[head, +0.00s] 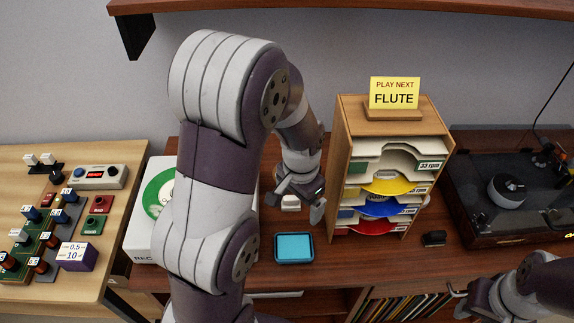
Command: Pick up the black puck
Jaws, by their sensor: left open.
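My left gripper (297,203) is open and points down over the wooden desk, left of the letter rack and well away from the puck. A small white object (290,203) shows between its fingers, not visibly gripped. My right gripper (461,301) is low at the right, in front of the desk's edge and below the record player. Whether its jaws are apart is unclear.
The record player (470,205) fills the desk's right end. A wooden rack (343,150) with coloured sleeves carries a yellow FLUTE sign (394,94). A blue tray (294,248) and a small black block (434,238) lie near the front. A shelf (350,10) hangs above.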

